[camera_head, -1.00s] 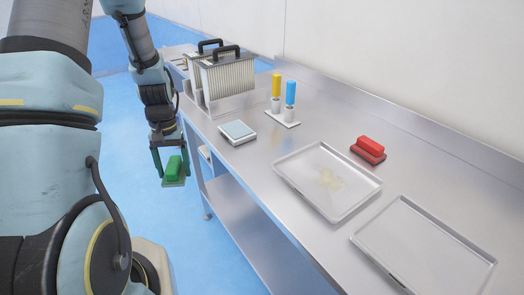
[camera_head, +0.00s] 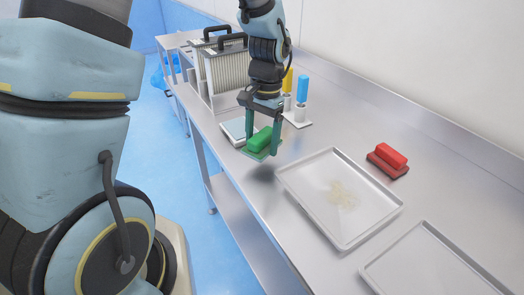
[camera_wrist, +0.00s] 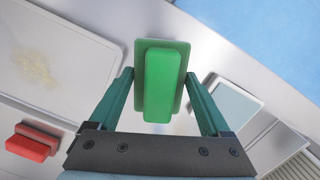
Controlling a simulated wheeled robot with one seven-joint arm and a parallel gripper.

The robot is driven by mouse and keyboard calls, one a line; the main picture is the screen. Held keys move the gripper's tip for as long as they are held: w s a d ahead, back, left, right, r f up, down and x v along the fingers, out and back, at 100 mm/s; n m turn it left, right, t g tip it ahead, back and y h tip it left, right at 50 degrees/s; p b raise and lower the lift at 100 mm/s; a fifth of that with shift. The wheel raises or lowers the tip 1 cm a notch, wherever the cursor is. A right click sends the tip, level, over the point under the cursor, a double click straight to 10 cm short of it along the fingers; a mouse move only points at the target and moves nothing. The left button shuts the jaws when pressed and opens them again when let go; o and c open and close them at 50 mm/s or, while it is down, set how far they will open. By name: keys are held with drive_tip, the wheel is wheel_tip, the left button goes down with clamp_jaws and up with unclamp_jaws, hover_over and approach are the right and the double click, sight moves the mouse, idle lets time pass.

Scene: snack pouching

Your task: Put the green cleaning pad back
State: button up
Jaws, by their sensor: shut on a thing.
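The green cleaning pad (camera_head: 261,141) is a green block handle on a flat green base. My gripper (camera_head: 263,143) is shut on it, with one green finger on each side, and holds it above the steel table, in front of the small scale-like device. In the wrist view the pad (camera_wrist: 163,80) is between the fingertips of my gripper (camera_wrist: 162,88), base away from the camera. A red cleaning pad (camera_head: 388,159) on a dark red base stands on the table to the right; it also shows in the wrist view (camera_wrist: 33,143).
A steel tray with a pale stain (camera_head: 312,222) lies right of my gripper, and an empty tray (camera_head: 425,265) lies nearer. A flat square device (camera_head: 236,131), yellow and blue-handled tools (camera_head: 302,88) and a rack (camera_head: 226,78) stand behind. Bare table surrounds the red pad.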

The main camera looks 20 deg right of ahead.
sight(261, 153)
drive_tip(key=shift+f+p, duration=0.45)
drive_tip(key=shift+f, duration=1.8)
drive_tip(key=shift+f, duration=0.15)
drive_tip(key=o, duration=1.3)
drive_tip(key=shift+c, duration=0.2)
drive_tip(key=r+b, duration=0.1)
drive_tip(key=r, duration=0.3)
drive_tip(key=r+b, duration=0.1)
drive_tip(key=r, duration=0.3)
drive_tip(key=d+r+b, duration=0.1)
drive_tip(key=r, duration=0.3)
drive_tip(key=shift+w+r, duration=0.15)
drive_tip(key=shift+w, duration=0.25)
drive_tip(key=a+f+n+t+h, duration=0.1)
drive_tip(key=a+n, duration=0.9)
drive_tip(key=a, duration=1.6)
drive_tip(key=shift+w+a+f+t, duration=0.2)
drive_tip(key=shift+w+f+t, duration=0.05)
drive_tip(key=shift+f+t, duration=0.45)
